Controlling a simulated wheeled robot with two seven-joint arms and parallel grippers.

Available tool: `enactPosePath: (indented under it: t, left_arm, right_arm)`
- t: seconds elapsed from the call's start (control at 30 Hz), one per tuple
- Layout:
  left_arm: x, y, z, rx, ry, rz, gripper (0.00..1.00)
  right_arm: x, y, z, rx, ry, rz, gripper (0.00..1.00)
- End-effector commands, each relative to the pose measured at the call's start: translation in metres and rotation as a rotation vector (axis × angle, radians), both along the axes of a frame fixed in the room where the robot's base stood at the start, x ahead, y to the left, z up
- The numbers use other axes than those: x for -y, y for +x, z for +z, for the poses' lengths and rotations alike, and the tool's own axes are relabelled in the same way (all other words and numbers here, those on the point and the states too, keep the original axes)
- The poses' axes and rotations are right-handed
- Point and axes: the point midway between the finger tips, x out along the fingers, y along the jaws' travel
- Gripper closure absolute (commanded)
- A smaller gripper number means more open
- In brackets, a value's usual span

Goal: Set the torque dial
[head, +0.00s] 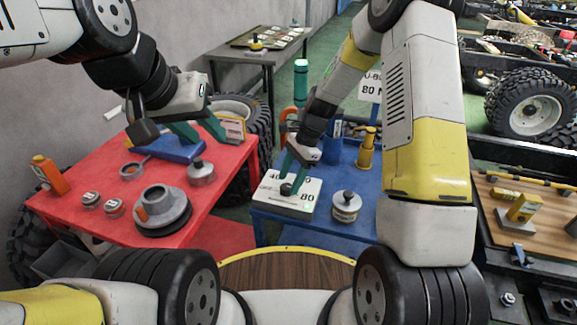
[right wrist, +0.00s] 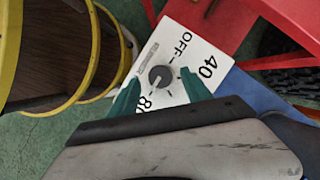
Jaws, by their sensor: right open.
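The torque dial is a dark round knob (head: 286,189) on a white panel (head: 270,201) at the front left of the blue table. The right wrist view shows the knob (right wrist: 162,77) and the panel (right wrist: 205,40) with the marks OFF, 40 and 80. The knob's exact setting is too small to read. My right gripper (head: 293,172) is over the panel, its green fingers apart on either side of the knob (right wrist: 160,84); contact cannot be told. My left gripper (head: 200,132) is over the red table, its green fingers apart and empty.
The red table (head: 222,178) holds a blue block (head: 172,147), a grey flanged part (head: 162,207), an orange bottle (head: 50,175) and small tins. On the blue table (head: 330,205) a lidded tin (head: 346,205) stands right of the panel. A sign (head: 370,87) reading 80 N stands behind.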

Motion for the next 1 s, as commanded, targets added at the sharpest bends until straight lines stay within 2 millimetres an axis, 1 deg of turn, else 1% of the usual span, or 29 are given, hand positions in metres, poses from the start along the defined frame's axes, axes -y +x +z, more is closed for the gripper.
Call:
enactPosePath:
  t: [0.03,0.13,0.43,0.47,0.5,0.57,0.6,0.73,1.0]
  left_arm:
    - [0.0000,0.0000,0.0000,0.000,0.000,0.000,0.64]
    - [0.0000,0.0000,0.0000,0.000,0.000,0.000,0.64]
    - [0.0000,0.0000,0.0000,0.000,0.000,0.000,0.64]
    - [0.0000,0.0000,0.0000,0.000,0.000,0.000,0.64]
    - [0.0000,0.0000,0.0000,0.000,0.000,0.000,0.64]
    - [0.0000,0.0000,0.0000,0.000,0.000,0.000,0.64]
    - [0.0000,0.0000,0.0000,0.000,0.000,0.000,0.64]
    - [0.0000,0.0000,0.0000,0.000,0.000,0.000,0.64]
    - [0.0000,0.0000,0.0000,0.000,0.000,0.000,0.64]
  right_arm:
    - [-0.0020,-0.0014,-0.0056,-0.001,0.000,0.000,0.43]
    - [-0.0047,-0.0026,-0.0123,-0.001,0.001,0.001,0.43]
    - [-0.0057,-0.0030,-0.0148,0.001,0.001,0.001,0.43]
    - [-0.0057,-0.0030,-0.0148,0.001,0.001,0.001,0.47]
    - [-0.0056,-0.0030,-0.0147,0.001,0.001,0.001,0.54]
    - [-0.0056,-0.0030,-0.0147,0.001,0.001,0.001,0.66]
    - [-0.0056,-0.0030,-0.0147,0.001,0.001,0.001,0.74]
    - [-0.0055,-0.0029,-0.0146,0.001,0.001,0.001,1.00]
    - [-0.0058,-0.0023,-0.0144,0.002,0.000,0.023,1.00]
